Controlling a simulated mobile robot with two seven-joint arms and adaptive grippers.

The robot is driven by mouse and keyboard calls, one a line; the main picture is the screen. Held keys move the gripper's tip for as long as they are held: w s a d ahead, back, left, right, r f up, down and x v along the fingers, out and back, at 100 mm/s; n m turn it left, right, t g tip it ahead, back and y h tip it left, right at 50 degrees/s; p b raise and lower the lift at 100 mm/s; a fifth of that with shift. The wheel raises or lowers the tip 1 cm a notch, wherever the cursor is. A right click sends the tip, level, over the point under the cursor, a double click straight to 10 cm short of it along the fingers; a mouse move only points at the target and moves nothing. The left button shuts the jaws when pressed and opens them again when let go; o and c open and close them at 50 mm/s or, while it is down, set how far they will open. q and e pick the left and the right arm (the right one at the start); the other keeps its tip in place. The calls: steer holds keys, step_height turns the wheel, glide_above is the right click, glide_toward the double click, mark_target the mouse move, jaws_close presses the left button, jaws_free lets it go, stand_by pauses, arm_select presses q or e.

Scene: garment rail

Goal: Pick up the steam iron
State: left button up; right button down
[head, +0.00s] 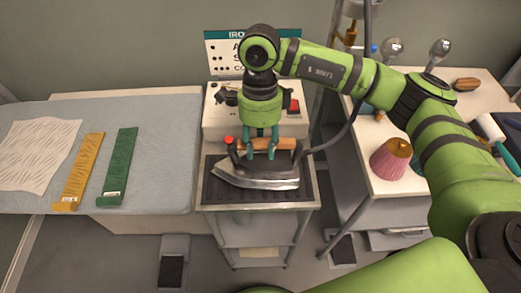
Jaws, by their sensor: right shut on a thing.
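The steam iron (255,181) has a dark body, a metal soleplate and an orange-brown handle. It is over the dark ribbed rest mat (222,193) on a small metal trolley; I cannot tell whether it touches the mat. My right gripper (262,152) comes down from above, its teal fingers shut on the iron's handle (285,143). A dark hose runs from the iron up to the right. My left gripper is not in view.
An ironing table (150,110) at the left holds a pale cloth (38,153), a yellow strip (80,172) and a green strip (118,165). A white box (213,125) stands behind the iron. A table at the right holds a pink cone (391,160) and several tools.

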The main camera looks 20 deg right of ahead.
step_height(320, 180, up, 2)
steer(key=shift+r+b, duration=0.25)
steer(key=shift+b, duration=0.25)
steer(key=s+a+r+b, duration=0.4)
steer(key=s+r, duration=0.3)
steer(key=s, duration=0.3)
steer(key=shift+s+a, duration=0.2)
steer(key=shift+a, duration=0.55)
steer(key=c, duration=1.8)
jaws_free()
steer(key=shift+c, duration=0.4)
steer(key=shift+f, duration=0.1)
